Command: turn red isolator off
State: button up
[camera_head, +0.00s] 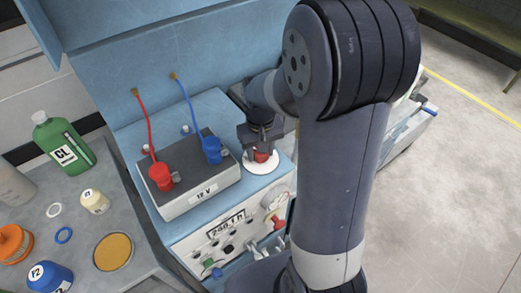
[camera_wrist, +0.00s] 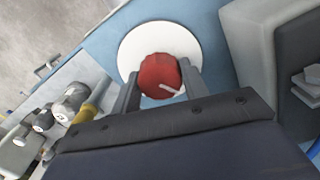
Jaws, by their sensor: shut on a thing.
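The red isolator (camera_wrist: 158,73) is a round red knob with a white pointer line, on a white disc (camera_wrist: 133,43) on the blue machine top. In the wrist view the pointer line slants, its end toward the lower right of the knob. My gripper (camera_wrist: 161,82) is shut on the red knob, one finger on each side. In the head view a little of the red isolator (camera_head: 262,156) shows below my gripper (camera_head: 261,146), and the white disc (camera_head: 268,165) lies under it. My arm hides part of the machine there.
A grey 12 V battery (camera_head: 190,183) with red and blue clamps stands left of the isolator. A panel with an hour counter (camera_head: 227,224) and fittings faces the front. A bench at left holds a green bottle (camera_head: 63,141) and several small containers.

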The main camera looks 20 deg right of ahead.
jog(key=shift+n, duration=1.6)
jog(key=o, duration=1)
jog(key=shift+r, duration=0.1)
notch_tip(320, 180, up, 11)
jog(key=shift+f, duration=0.15)
notch_tip(320, 180, down, 11)
jog(key=shift+r, duration=0.1)
